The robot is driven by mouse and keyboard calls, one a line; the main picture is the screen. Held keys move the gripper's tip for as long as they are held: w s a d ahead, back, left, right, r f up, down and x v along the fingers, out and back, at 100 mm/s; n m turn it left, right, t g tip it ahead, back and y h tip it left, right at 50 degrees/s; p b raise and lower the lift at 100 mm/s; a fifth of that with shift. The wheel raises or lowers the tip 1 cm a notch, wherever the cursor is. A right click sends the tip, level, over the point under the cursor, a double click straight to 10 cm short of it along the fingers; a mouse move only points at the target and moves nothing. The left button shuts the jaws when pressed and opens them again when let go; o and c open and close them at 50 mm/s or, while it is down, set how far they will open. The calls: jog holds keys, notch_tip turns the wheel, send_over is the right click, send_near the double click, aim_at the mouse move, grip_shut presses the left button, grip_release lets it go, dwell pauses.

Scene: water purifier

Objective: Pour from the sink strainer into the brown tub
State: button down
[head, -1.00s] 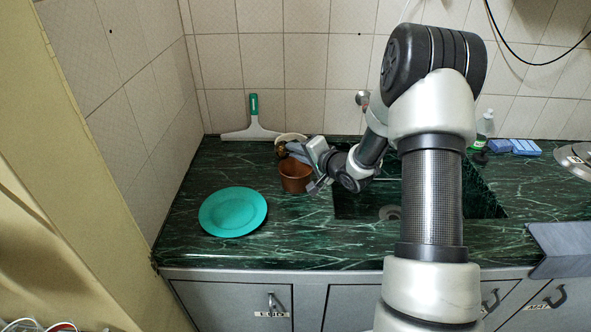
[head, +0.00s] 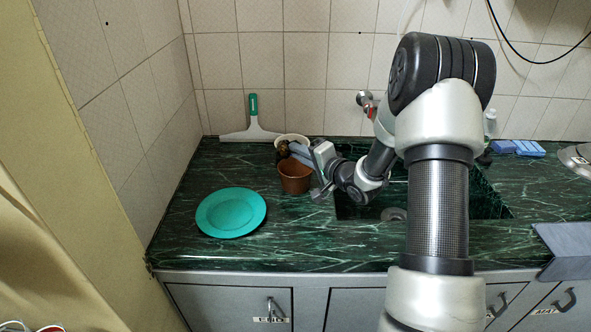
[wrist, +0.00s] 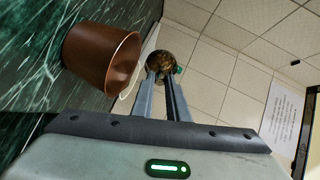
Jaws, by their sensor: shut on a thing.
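The brown tub (head: 295,178) stands upright on the green marble counter, left of the sink. In the wrist view the tub (wrist: 92,52) is at upper left, its rim beside my fingers. My gripper (head: 287,152) is shut on a small, dark brown, round thing, which I take as the sink strainer (head: 282,149). The strainer also shows at the fingertips in the wrist view (wrist: 160,66). It is held above and behind the tub's back rim. Its exact tilt and what is in it are too small to tell.
A white container (head: 291,138) stands just behind the tub. A squeegee (head: 252,122) leans on the tiled wall, and a teal plate (head: 231,212) lies at front left. The sink (head: 394,213) is right of the tub, partly hidden by my arm. Blue sponges (head: 522,148) lie at right.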

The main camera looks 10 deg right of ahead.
jog(key=shift+s+d+f+t+y+b, duration=0.3)
jog(key=shift+s+d+t+b, duration=0.3)
jog(key=shift+b, duration=0.9)
jog(key=shift+s+d+f+m+t+y+b, duration=0.15)
jog(key=shift+f+m+t+y+b, duration=0.4)
jog(key=shift+b, duration=1.35)
jog(key=shift+s+d+f+m+t+y+b, duration=0.2)
jog(key=shift+t+b, duration=0.65)
jog(key=shift+b, duration=1)
jog(key=shift+d+r+m+t+b, duration=0.1)
jog(key=shift+r+m+t+b, duration=0.2)
jog(key=shift+m+t+b, duration=0.7)
